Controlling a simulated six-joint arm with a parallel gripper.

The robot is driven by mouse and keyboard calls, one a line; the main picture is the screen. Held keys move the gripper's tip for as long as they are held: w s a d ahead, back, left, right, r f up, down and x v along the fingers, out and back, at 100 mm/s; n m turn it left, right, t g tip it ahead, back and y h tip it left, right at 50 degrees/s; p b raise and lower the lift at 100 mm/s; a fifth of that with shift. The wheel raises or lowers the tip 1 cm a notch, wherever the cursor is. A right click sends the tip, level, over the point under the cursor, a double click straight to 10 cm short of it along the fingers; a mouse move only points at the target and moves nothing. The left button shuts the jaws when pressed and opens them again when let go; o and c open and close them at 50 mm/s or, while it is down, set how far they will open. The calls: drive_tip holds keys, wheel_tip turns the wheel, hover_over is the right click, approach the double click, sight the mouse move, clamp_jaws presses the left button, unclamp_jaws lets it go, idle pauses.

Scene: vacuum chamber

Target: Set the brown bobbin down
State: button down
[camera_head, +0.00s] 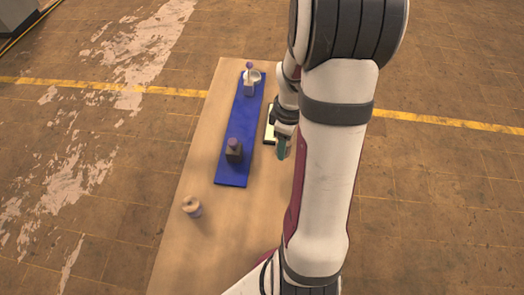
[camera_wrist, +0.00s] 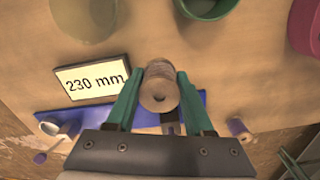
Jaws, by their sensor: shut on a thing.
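The brown bobbin (camera_wrist: 162,72) is between the two green fingers of my gripper (camera_wrist: 160,78) in the wrist view. The fingers press on its left and right sides, and its round end with a dark centre hole faces the camera. In the head view my gripper (camera_head: 284,147) is at the right of the blue mat (camera_head: 231,178), partly behind my arm, and the held bobbin cannot be made out there. I cannot tell whether the bobbin touches the table. A card reading "230 mm" (camera_wrist: 92,83) is left of the gripper in the wrist view.
Another bobbin (camera_head: 192,207) stands on the wooden table (camera_head: 185,250). A green bowl (camera_wrist: 205,8) and a red container (camera_wrist: 306,30) are at the wrist view's top.

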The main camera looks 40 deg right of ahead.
hover_over(264, 158)
wheel_tip(264, 158, down, 3)
drive_tip(key=shift+s+f, duration=0.15)
drive_tip(key=shift+f, duration=1.95)
drive_tip(key=c, duration=0.6)
unclamp_jaws()
drive_tip(key=shift+f, duration=0.15)
drive_tip(key=shift+o, duration=0.2)
